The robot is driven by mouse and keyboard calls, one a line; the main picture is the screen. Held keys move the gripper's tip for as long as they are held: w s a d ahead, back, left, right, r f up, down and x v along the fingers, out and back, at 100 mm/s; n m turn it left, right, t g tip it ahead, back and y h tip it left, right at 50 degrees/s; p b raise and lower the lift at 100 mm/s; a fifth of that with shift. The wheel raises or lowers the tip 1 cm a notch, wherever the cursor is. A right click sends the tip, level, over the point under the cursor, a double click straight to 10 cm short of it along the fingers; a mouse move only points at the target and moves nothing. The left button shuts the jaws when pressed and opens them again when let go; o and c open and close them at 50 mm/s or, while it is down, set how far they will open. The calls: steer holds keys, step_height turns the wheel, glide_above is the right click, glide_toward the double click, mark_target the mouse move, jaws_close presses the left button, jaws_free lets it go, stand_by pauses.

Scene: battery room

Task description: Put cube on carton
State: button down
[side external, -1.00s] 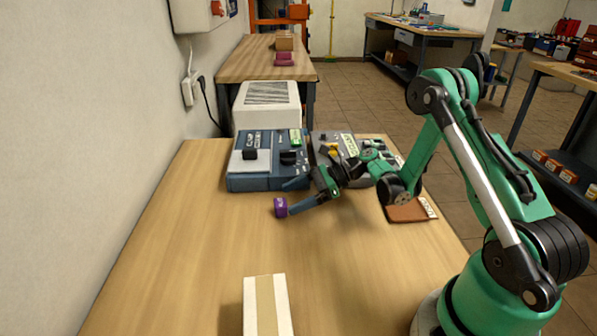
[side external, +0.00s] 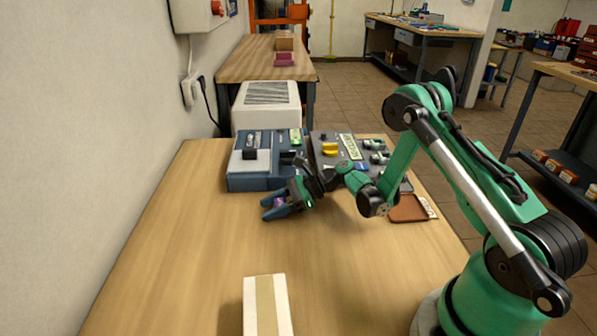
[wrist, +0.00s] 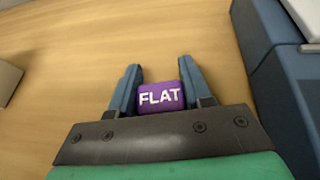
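The purple cube (wrist: 159,96), lettered "FLAT", lies between the two blue fingers of my gripper (wrist: 159,88) in the wrist view. A narrow gap seems to show at its left side, and I cannot tell whether both fingers touch it. In the side external view my gripper (side external: 273,207) is low over the table, and the cube (side external: 279,202) is mostly hidden by the fingers. The carton (side external: 266,303), white with a tan stripe, stands at the near edge of the picture. A corner of it seems to show at the left of the wrist view (wrist: 8,82).
A blue device (side external: 255,181) and a grey one with a yellow knob (side external: 345,150) stand behind my gripper. A brown tray (side external: 408,209) lies to the right. The wooden table (side external: 190,250) is clear between the cube and the carton.

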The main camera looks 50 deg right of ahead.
steer(key=shift+r, duration=0.15)
step_height(320, 180, up, 28)
steer(key=s+a+m+t+h, duration=0.2)
steer(key=a+m+t+h, duration=0.1)
steer(key=m+t+h, duration=0.3)
steer(key=w+d+f+n+g+y, duration=0.2)
steer(key=d+f+n+g+y, duration=0.1)
steer(key=f+n+g+y, duration=0.3)
step_height(320, 180, down, 2)
steer(key=shift+f, duration=0.15)
stand_by(0.6)
steer(key=shift+f, duration=0.1)
step_height(320, 180, down, 19)
steer(key=shift+f, duration=0.2)
stand_by(0.5)
